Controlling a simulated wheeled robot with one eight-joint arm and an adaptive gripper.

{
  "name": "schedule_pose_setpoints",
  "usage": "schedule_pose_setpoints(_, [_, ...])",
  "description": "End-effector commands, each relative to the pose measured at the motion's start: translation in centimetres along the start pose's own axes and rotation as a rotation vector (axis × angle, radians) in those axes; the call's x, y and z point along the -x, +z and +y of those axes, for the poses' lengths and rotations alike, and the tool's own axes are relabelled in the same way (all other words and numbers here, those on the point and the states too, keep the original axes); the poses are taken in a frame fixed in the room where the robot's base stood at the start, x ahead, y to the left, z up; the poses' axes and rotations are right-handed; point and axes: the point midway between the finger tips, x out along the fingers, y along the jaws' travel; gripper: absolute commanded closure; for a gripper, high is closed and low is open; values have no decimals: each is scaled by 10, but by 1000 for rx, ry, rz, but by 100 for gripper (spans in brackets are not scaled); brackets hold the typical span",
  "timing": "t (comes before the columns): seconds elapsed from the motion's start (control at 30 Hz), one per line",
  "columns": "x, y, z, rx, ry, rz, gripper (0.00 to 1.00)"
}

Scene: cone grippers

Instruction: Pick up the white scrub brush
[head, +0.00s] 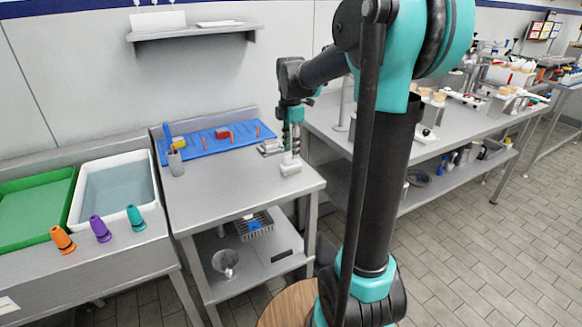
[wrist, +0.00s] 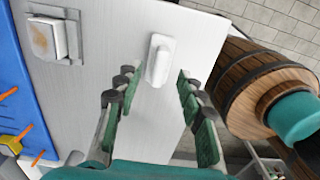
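The white scrub brush (head: 290,166) rests on the grey metal table near its right edge. In the wrist view the brush (wrist: 160,58) lies on the table top, between and beyond the fingertips. My gripper (head: 292,142) points down just above the brush in the head view. In the wrist view my gripper (wrist: 155,84) is open, with a finger on each side and a clear gap to the brush. I cannot tell exactly how high the fingertips are above the table.
A square metal holder (wrist: 50,36) with a pale block sits beside the brush. A blue mat (head: 215,143) with orange and yellow items lies at the back. A grey cup (head: 175,162) stands left. Colored cones (head: 100,229) stand by the white bin (head: 117,190). The table's front is clear.

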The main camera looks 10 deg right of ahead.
Motion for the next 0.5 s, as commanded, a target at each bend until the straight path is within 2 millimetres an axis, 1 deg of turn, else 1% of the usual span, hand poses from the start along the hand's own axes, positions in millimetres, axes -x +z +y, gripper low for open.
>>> schedule_pose_setpoints(0.03, [-8, 0, 1, 0, 0, 0, 61])
schedule_pose_setpoints(0.1, [-18, 0, 1, 0, 0, 0, 61])
schedule_pose_setpoints(0.2, [-29, 0, 1, 0, 0, 0, 61])
schedule_pose_setpoints(0.3, [-34, 0, 1, 0, 0, 0, 61])
schedule_pose_setpoints(0.5, [-35, 0, 1, 0, 0, 0, 61])
